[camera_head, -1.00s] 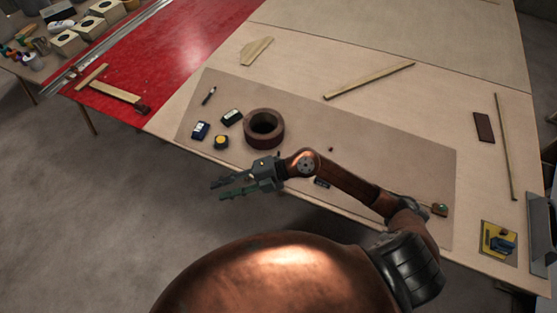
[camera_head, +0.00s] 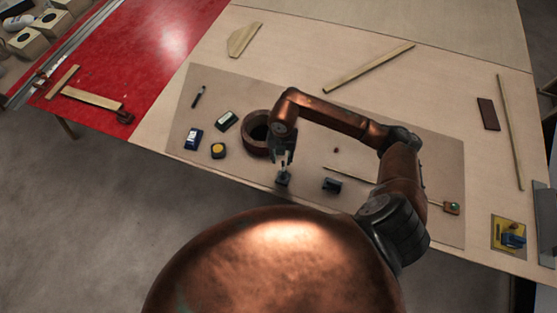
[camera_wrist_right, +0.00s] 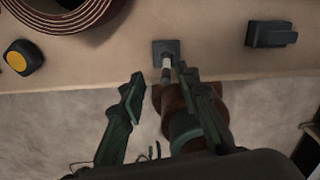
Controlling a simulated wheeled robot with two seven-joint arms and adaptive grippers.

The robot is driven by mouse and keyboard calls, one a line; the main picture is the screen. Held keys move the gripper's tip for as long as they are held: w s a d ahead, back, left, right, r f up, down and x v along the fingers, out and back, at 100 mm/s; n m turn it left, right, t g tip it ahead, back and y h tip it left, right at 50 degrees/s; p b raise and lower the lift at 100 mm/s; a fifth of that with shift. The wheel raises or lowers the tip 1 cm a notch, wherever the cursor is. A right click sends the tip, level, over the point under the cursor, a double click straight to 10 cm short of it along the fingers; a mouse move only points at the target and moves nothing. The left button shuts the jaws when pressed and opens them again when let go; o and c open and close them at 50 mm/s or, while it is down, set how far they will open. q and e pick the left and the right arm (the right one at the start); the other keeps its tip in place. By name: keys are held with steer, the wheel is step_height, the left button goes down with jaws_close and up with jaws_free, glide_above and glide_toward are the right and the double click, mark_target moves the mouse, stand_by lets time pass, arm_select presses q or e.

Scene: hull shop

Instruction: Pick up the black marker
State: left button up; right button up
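A slim dark pen-like thing, which looks like the black marker (camera_head: 198,97), lies at the left end of the brown mat (camera_head: 400,150) in the head view. It is apart from my right gripper and does not show in the wrist view. My right gripper (camera_head: 284,161) points down near the mat's front edge, right of the brown tape roll (camera_head: 250,146). In the wrist view its fingers (camera_wrist_right: 158,76) are apart. A dark square block with a pale upright stem (camera_wrist_right: 166,48) shows just beyond the fingertips; it also shows in the head view (camera_head: 283,179). My left gripper is not in view.
A yellow-faced tape measure (camera_head: 218,151), a blue-black box (camera_head: 193,138) and a dark box (camera_head: 226,121) lie left of the roll. A dark block (camera_head: 332,186) stands right of my gripper. Wood strips lie behind the mat. The table's front edge is close.

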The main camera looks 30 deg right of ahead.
mark_target(285, 173)
steer(key=f, duration=0.4)
steer(key=f+p, duration=0.1)
steer(key=f, duration=0.1)
steer(key=shift+s+d+f, duration=0.25)
steer(key=shift+d, duration=0.1)
steer(key=shift+s+r, duration=0.2)
steer(key=shift+s, duration=0.45)
steer(key=shift+c, duration=0.5)
steer(key=shift+w, duration=0.2)
steer(key=shift+c, duration=0.8)
steer(key=shift+w+f, duration=0.15)
steer(key=shift+w, duration=0.05)
steer(key=shift+c, duration=0.9)
steer(key=shift+s, duration=0.2)
jaws_close()
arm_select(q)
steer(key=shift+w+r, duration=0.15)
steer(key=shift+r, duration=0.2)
arm_select(e)
steer(key=shift+w, duration=0.1)
